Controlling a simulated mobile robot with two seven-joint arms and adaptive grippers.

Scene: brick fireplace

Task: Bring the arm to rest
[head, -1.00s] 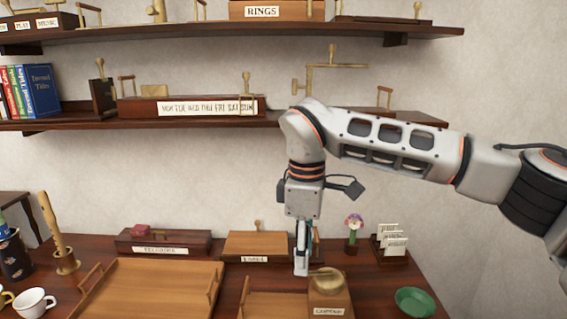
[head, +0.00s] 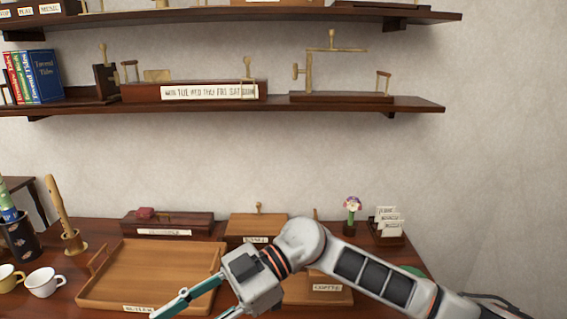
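My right arm comes in from the right edge, low over the desk. Its grey gripper (head: 190,309) points down and left at the bottom edge, in front of the wooden tray (head: 150,268). Its two teal-edged fingers stand apart with nothing seen between them, and the lower part of one is cut off by the frame. My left gripper is not in view.
The arm partly hides the label box (head: 256,226), the box marked COFFEE (head: 328,295) and a green bowl (head: 412,270). Shelves (head: 380,103) hang above.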

